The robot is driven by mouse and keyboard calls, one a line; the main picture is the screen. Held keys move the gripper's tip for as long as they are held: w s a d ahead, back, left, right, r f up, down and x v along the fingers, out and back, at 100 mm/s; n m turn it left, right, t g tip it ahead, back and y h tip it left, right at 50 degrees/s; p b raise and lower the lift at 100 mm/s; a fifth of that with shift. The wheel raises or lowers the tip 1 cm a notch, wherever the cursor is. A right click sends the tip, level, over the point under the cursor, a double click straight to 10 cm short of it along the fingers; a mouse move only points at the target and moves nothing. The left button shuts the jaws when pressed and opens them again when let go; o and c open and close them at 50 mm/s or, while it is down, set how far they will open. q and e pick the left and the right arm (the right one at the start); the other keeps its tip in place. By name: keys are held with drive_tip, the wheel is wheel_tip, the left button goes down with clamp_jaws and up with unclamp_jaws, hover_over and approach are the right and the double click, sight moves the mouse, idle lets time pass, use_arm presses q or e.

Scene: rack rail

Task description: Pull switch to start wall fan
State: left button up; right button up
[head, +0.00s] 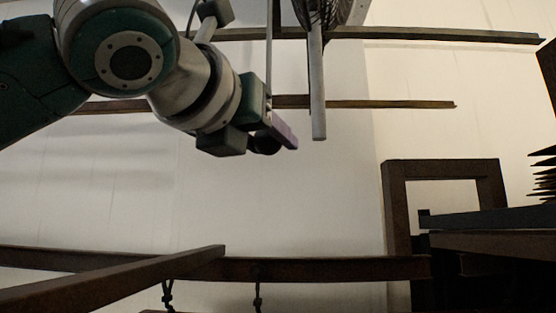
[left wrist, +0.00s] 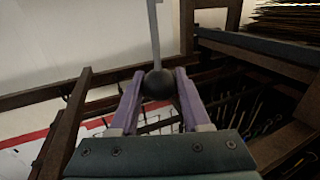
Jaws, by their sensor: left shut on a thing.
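The wall fan (head: 322,12) shows at the top of the head view, cut off by the edge, with a grey post (head: 317,90) hanging below it. A thin pull cord (head: 269,45) runs down beside the post to my left gripper (head: 282,136). In the left wrist view a dark ball (left wrist: 159,84) at the lower end of the cord (left wrist: 154,35) sits between the purple fingers of my left gripper (left wrist: 160,82), which are shut on it. In the head view the ball is mostly hidden by the gripper. My right gripper is not in view.
Brown rails (head: 400,104) run along the pale wall (head: 220,205). A dark square frame (head: 394,190) and stacked beams (head: 490,217) stand at the right. A long beam (head: 120,275) with hooks crosses the lower left. The wall area below the gripper is clear.

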use_arm(q)
clamp_jaws()
drive_tip(key=shift+f, duration=0.15)
drive_tip(key=shift+f+b, duration=0.75)
drive_tip(key=shift+f, duration=0.3)
drive_tip(key=shift+r+p, duration=0.8)
drive_tip(key=shift+r, duration=0.35)
drive_tip(key=o, duration=1)
unclamp_jaws()
